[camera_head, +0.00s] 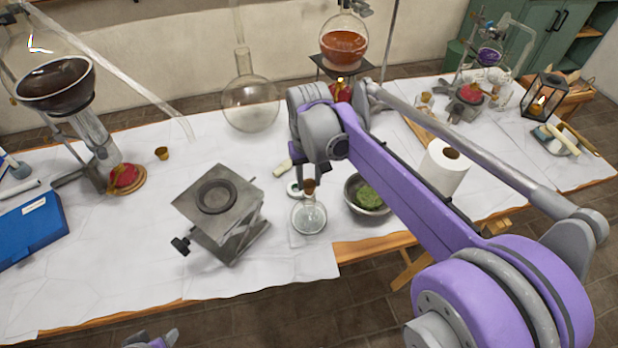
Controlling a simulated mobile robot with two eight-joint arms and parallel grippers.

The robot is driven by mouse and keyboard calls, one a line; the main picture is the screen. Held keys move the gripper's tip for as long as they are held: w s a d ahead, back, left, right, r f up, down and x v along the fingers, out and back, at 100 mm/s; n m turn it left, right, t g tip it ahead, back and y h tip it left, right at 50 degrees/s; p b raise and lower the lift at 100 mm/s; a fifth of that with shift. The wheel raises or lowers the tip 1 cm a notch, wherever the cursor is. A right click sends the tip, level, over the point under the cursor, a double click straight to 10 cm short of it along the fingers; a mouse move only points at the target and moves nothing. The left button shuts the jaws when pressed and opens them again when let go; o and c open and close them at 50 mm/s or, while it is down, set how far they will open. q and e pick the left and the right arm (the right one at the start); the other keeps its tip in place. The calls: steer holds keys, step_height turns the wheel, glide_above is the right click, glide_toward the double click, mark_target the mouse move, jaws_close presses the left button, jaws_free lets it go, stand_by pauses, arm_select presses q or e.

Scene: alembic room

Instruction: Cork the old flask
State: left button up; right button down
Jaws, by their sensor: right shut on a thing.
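A small clear round flask (308,217) stands upright near the front edge of the white-covered table. A brown cork (309,187) is at the top of its neck; I cannot tell whether it is seated in the mouth or just above it. My right gripper (308,178) points down over this flask and is shut on the cork, its fingers largely hidden by my wrist. Part of my left arm, grey and purple, shows at the bottom edge; its jaws are not clear. A larger round-bottomed glass flask (250,103) stands behind, its long neck uncorked.
A metal lab jack (220,215) stands left of the small flask. A bowl with green stuff (369,197) is close on its right. A paper roll (446,168) stands farther right. Another small cork (162,153) lies on the left. Table is clear between that cork and the jack.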

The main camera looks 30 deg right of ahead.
mark_target(309, 183)
arm_select(q)
steer(key=shift+s+f+b, duration=0.1)
steer(key=shift+f+b, duration=0.35)
steer(key=shift+f, duration=0.1)
arm_select(e)
steer(key=shift+f, duration=1.1)
stand_by(2.1)
steer(key=shift+c, duration=0.2)
jaws_free()
stand_by(0.4)
steer(key=shift+r+p, duration=2.15)
steer(key=shift+r, duration=1.4)
arm_select(q)
steer(key=r, duration=0.1)
steer(key=w+r, duration=0.1)
steer(key=r, duration=0.3)
steer(key=shift+w+r, duration=0.25)
steer(key=shift+w, duration=0.05)
